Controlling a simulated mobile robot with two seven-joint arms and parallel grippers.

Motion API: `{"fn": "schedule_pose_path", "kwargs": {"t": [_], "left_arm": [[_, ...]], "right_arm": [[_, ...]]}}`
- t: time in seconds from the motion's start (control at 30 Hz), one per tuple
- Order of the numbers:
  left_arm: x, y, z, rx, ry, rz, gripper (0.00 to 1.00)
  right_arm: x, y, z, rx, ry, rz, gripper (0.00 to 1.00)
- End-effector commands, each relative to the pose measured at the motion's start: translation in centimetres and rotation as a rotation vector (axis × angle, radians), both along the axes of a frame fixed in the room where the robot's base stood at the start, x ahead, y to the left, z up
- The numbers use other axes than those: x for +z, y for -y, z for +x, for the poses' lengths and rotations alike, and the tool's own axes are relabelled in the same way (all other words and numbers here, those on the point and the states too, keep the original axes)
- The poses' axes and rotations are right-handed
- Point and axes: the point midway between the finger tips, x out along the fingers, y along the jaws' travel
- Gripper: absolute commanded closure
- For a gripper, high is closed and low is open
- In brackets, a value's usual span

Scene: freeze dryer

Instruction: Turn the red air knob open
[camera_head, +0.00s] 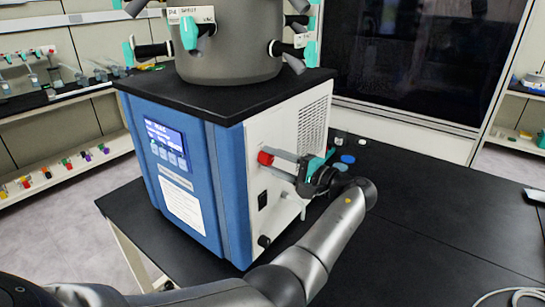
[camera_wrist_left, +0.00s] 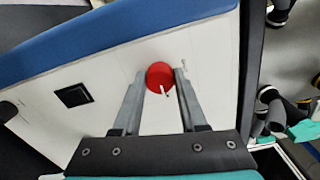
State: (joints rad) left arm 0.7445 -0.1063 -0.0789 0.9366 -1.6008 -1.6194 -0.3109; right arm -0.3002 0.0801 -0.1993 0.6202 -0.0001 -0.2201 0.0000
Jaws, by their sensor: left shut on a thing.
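The red air knob (camera_head: 265,158) is on the white side panel of the blue and white freeze dryer (camera_head: 228,180). In the left wrist view the red knob (camera_wrist_left: 160,77) sits between the two finger ends, with a small pale mark or stub on its face. My left gripper (camera_head: 270,162) reaches the panel from the right and is shut on the knob. In the left wrist view its fingers (camera_wrist_left: 157,82) flank the knob on both sides. My right gripper is not in view.
A black switch (camera_head: 262,200) and a dark round fitting (camera_head: 264,241) are lower on the same panel. Blue and white caps (camera_head: 348,159) lie on the black table (camera_head: 420,220) behind my wrist. A grey chamber with teal-handled valves (camera_head: 228,40) stands on top. The table's right part is largely clear.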

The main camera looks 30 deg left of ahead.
Motion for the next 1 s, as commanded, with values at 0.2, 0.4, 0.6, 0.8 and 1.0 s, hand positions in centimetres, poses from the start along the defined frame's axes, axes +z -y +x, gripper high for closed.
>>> {"fn": "schedule_pose_path", "kwargs": {"t": [0.2,0.4,0.6,0.8,1.0], "left_arm": [[0.15,-0.04,0.07,-0.002,-0.017,0.005,1.00],[0.13,-0.05,0.07,-0.002,-0.017,0.005,1.00],[0.12,-0.06,0.06,-0.002,-0.017,0.004,0.47],[0.06,-0.03,0.04,0.000,-0.016,0.003,0.28],[0.02,0.02,0.02,0.000,-0.016,0.002,0.28]], "right_arm": [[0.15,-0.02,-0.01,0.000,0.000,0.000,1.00],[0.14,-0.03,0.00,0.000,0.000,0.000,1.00],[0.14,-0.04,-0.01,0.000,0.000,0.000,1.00],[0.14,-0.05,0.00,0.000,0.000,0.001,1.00],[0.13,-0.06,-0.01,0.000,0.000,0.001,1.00]]}}
